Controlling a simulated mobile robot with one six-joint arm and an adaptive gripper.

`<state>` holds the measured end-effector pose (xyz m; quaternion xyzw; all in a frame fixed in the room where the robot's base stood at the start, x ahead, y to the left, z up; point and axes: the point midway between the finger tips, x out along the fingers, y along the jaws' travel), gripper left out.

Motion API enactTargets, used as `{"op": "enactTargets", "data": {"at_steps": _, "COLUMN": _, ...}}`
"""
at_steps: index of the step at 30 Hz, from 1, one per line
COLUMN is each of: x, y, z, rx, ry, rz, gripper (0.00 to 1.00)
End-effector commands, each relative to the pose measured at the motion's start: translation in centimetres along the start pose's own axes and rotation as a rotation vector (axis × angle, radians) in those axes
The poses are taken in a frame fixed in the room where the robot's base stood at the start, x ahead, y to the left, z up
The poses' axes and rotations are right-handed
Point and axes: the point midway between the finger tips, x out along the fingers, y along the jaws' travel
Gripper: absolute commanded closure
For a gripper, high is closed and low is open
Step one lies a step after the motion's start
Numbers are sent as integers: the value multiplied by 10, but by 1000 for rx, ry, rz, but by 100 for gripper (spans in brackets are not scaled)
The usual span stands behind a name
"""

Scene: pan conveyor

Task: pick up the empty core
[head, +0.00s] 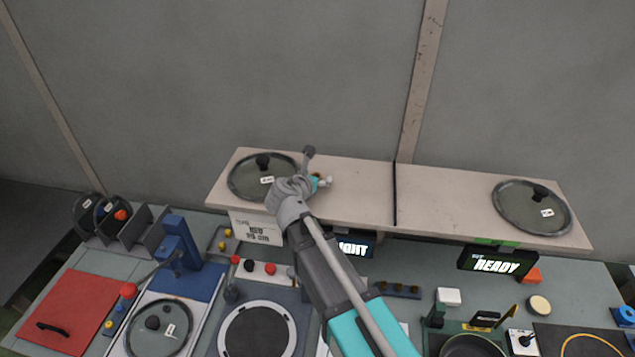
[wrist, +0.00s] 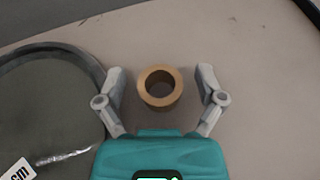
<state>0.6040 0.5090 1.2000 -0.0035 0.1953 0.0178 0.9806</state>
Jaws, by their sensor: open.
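The empty core, a short brown ring with an open hole (wrist: 172,101), stands on the pale shelf (wrist: 255,60) in the wrist view. My gripper (wrist: 160,72) is open, with one grey finger on each side of the core and a gap on both sides. The core is between the fingers and not held. In the head view my gripper (head: 320,183) is over the left part of the shelf (head: 360,185), just right of a glass lid. My arm and gripper mostly hide the core there.
The glass lid with a black knob (head: 250,182) lies close to the left finger; its rim also shows in the wrist view (wrist: 82,57). Another lid (head: 520,215) lies on the shelf's right part. Below is a crowded bench with a red board (head: 72,300).

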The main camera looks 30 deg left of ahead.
Motion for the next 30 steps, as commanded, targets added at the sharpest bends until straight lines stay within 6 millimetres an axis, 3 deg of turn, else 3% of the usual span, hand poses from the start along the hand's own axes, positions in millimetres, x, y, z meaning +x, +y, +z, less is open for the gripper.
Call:
{"op": "enactTargets", "data": {"at_steps": 17, "x": 1, "y": 0, "z": 0, "rx": -1, "ry": 0, "rz": 1, "gripper": 12}}
{"op": "enactTargets", "data": {"at_steps": 26, "x": 1, "y": 1, "z": 0, "rx": -1, "ry": 0, "rz": 2, "gripper": 66}}
{"op": "enactTargets", "data": {"at_steps": 30, "x": 1, "y": 1, "z": 0, "rx": -1, "ry": 0, "rz": 2, "gripper": 70}}
